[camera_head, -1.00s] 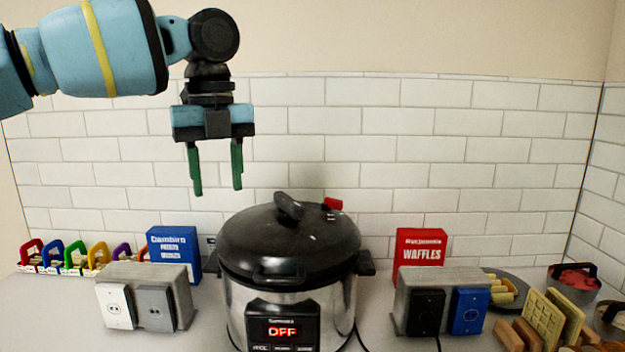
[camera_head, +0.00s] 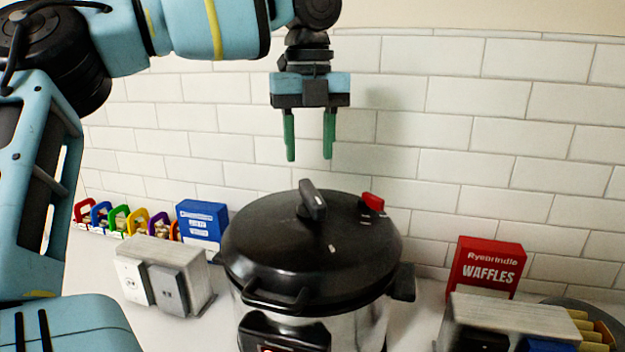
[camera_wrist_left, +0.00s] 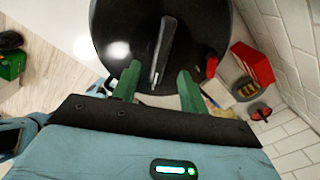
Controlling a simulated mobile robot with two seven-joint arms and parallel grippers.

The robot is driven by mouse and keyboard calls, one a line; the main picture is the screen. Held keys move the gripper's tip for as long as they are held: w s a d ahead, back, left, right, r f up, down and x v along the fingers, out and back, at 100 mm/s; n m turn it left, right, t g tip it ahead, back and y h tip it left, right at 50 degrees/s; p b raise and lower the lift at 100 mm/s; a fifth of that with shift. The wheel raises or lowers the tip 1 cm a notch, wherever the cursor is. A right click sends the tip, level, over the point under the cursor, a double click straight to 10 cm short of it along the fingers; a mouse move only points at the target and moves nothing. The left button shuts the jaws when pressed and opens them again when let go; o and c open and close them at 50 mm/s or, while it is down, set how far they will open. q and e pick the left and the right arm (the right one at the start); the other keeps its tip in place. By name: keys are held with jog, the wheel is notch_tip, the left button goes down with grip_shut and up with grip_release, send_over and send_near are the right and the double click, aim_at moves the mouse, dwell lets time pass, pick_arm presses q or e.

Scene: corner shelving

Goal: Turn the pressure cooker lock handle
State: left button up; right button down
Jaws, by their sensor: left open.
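The pressure cooker (camera_head: 350,325) stands on the counter with its black domed lid (camera_head: 280,240) on. The black lock handle (camera_head: 312,200) stands up on top of the lid. A small red valve (camera_head: 373,202) sits at the lid's back right. My left gripper (camera_head: 310,158) points down above the handle, open and empty, with its green fingers apart and not touching it. In the left wrist view, the handle (camera_wrist_left: 164,50) lies ahead of the fingertips (camera_wrist_left: 158,78), roughly between them in the picture. My right gripper is in neither view.
A grey outlet block (camera_head: 185,270) and a blue box (camera_head: 203,225) stand left of the cooker, with a row of coloured-handled items (camera_head: 120,217) behind. A red waffles box (camera_head: 485,268) and another outlet block (camera_head: 500,312) stand right. A white tiled wall (camera_head: 470,100) is close behind.

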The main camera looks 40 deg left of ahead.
aim_at(311, 188)
pick_arm(q)
notch_tip(311, 188, down, 7)
jog(key=shift+w+r, duration=0.15)
jog(key=shift+c, duration=0.2)
grip_shut()
